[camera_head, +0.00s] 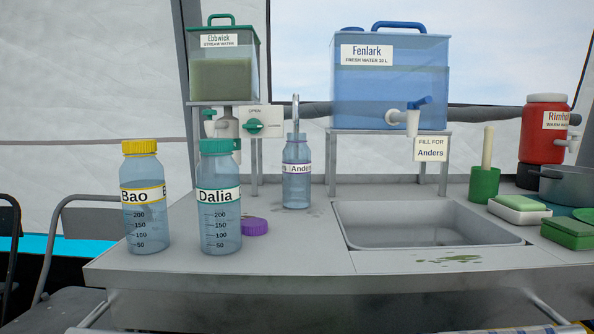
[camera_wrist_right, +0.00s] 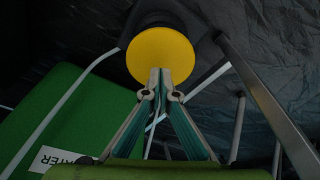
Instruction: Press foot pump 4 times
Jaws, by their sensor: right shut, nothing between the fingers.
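A yellow round disc (camera_wrist_right: 165,50), which looks like the top of the foot pump, shows at the top middle of the right wrist view. A dark round part sits behind it. My right gripper (camera_wrist_right: 160,76) is shut and empty, and its fingertips overlap the lower edge of the disc. I cannot tell whether they touch it. The head view shows neither the pump nor my grippers. A clear bottle marked Anders (camera_head: 297,188) stands upright under the thin spout (camera_head: 296,112) on the counter. My left gripper is out of view.
Metal legs or bars (camera_wrist_right: 268,100) run beside the disc, and a green labelled box (camera_wrist_right: 60,115) lies at left. On the counter (camera_head: 300,262) stand the Bao bottle (camera_head: 146,225), the Dalia bottle (camera_head: 220,228), a purple cap (camera_head: 254,227) and a sink (camera_head: 430,235).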

